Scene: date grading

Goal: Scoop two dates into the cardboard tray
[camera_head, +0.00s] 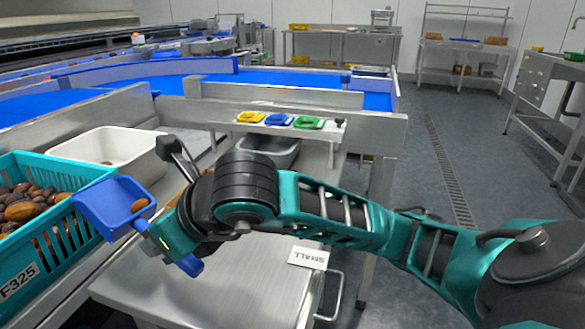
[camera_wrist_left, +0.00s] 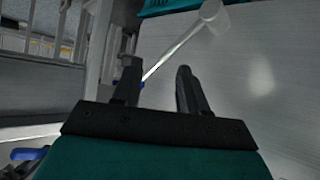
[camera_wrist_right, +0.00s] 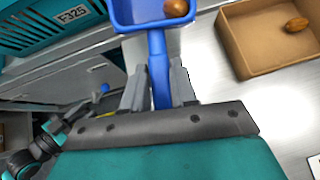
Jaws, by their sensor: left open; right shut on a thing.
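My right gripper (camera_wrist_right: 158,82) is shut on the handle of a blue scoop (camera_wrist_right: 137,14). In the head view the scoop (camera_head: 93,212) is beside and above the right rim of the teal crate (camera_head: 88,172); one brown date (camera_head: 140,205) lies in it. The same date (camera_wrist_right: 176,8) shows in the right wrist view. The cardboard tray (camera_wrist_right: 244,58) stands on the metal table to the right of the scoop, with one date (camera_wrist_right: 296,24) inside. My right arm mostly hides the tray in the head view. My left gripper (camera_wrist_left: 157,78) is open and empty.
The crate, marked F325, holds many dates (camera_head: 20,211). A white bin (camera_head: 105,145) stands behind it. A SMALL label (camera_head: 309,257) lies at the metal table's (camera_head: 190,295) right edge. A pale cup-ended tool (camera_wrist_left: 212,16) shows past my left fingers.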

